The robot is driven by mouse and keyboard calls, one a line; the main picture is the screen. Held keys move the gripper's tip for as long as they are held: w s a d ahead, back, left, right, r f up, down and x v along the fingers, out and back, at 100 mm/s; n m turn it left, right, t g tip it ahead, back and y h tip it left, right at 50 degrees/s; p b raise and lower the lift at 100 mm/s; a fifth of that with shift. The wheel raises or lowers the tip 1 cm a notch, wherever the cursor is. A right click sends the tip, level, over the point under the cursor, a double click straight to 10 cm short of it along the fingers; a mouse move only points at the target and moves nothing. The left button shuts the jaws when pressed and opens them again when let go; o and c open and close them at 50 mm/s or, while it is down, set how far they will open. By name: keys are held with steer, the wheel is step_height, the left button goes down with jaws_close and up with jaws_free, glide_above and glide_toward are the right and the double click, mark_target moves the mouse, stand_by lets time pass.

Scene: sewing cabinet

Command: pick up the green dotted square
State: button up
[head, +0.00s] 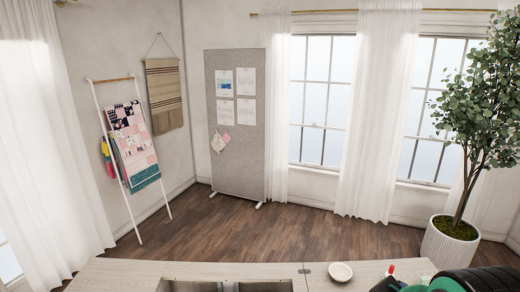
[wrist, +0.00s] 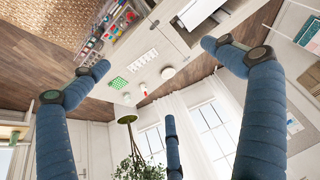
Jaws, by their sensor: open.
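The green dotted square (wrist: 118,83) lies flat on the pale cabinet top in the wrist view, which shows the room upside down. It is small there, left of the picture's middle. My gripper (wrist: 158,75) has thick blue fingers spread wide apart, with nothing between them. The square shows in the gap between the fingers, well beyond the tips and nearer the left finger, not touched. In the head view I cannot make out the square; the cabinet top (head: 125,275) shows only along the bottom edge.
A white dotted card (wrist: 143,60), a round white bowl (wrist: 168,72) and small items lie near the square. The bowl also shows in the head view (head: 340,271), with a red-topped item (head: 390,268) to its right. A potted tree (head: 450,240) stands beyond. An opening (head: 225,285) cuts the top.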

steer(key=c, duration=1.7)
steer(key=shift+c, duration=0.2)
steer(key=w+d+n+g+b, duration=0.1)
steer(key=w+d+n, duration=0.1)
steer(key=w+d, duration=0.45)
steer(key=w+d+n+g, duration=0.1)
steer(key=w+d+n, duration=0.2)
steer(key=w, duration=0.6)
steer(key=w+d+f+n+g, duration=0.1)
steer(key=w+d+f+n, duration=0.1)
steer(key=w+d+f, duration=0.35)
steer(key=w+d+f+n, duration=0.2)
steer(key=w+d+f, duration=0.1)
steer(key=w+d, duration=0.4)
steer(key=w+d+f+n+g+b, duration=0.1)
steer(key=w+d+f+n, duration=0.1)
steer(key=d+f, duration=1.2)
steer(key=w+d+f+n+g+b, duration=0.1)
steer(key=w+d+f+n, duration=0.2)
steer(key=d+f, duration=1.1)
steer(key=shift+d+f+n+g, duration=0.35)
steer(key=shift+d+n, duration=0.15)
steer(key=shift+n, duration=0.5)
